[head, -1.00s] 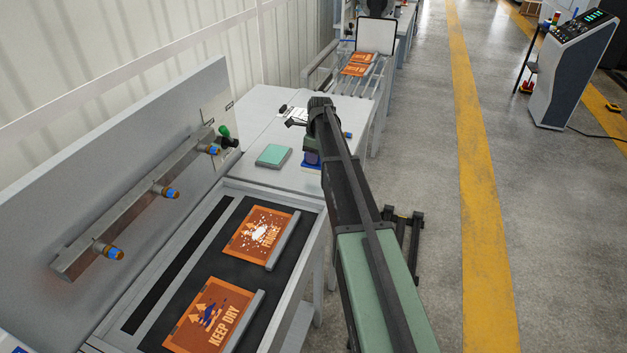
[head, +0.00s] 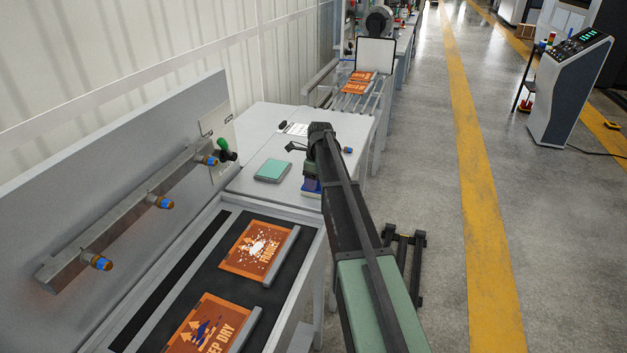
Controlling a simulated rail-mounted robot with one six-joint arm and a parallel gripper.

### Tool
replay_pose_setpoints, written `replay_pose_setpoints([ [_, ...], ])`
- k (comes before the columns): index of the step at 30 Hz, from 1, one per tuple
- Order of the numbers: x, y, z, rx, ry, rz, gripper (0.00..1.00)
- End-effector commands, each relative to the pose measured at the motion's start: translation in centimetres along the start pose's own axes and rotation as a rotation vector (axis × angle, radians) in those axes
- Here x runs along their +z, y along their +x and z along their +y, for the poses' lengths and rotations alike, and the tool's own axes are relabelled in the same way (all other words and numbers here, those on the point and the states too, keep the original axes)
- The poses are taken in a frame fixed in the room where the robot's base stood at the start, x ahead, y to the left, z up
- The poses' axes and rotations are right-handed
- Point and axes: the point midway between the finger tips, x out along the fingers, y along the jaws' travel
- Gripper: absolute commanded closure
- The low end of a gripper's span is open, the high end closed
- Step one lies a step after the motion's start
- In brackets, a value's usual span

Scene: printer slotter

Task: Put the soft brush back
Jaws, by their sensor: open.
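I cannot make out a soft brush for certain. My gripper (head: 297,147) is open at the end of my arm, over the light worktable (head: 262,128). It points to the left, above and to the right of a green pad (head: 272,171). Nothing shows between its fingers, though they are small and partly hidden by the arm. A small blue-ended item (head: 347,150) shows just right of the arm's end. A blue block (head: 311,187) stands at the table's right edge, partly behind the arm; what it holds is hidden.
A dark printing bed (head: 222,228) holds two orange printed sheets, FRAGILE (head: 248,256) and KEEP DRY (head: 190,333). A rail (head: 130,215) with several blue-tipped nozzles and a green-knobbed fitting (head: 224,147) stand left. A white sheet (head: 295,129) lies behind.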

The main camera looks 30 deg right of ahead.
Motion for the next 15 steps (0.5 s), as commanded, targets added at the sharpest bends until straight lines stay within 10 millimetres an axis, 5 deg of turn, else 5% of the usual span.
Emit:
replay_pose_setpoints([
  [8,0.1,-1.3,0.0,0.0,0.0,0.0,0.49],
  [15,0.2,-7.1,0.0,0.0,0.0,0.0,0.49],
])
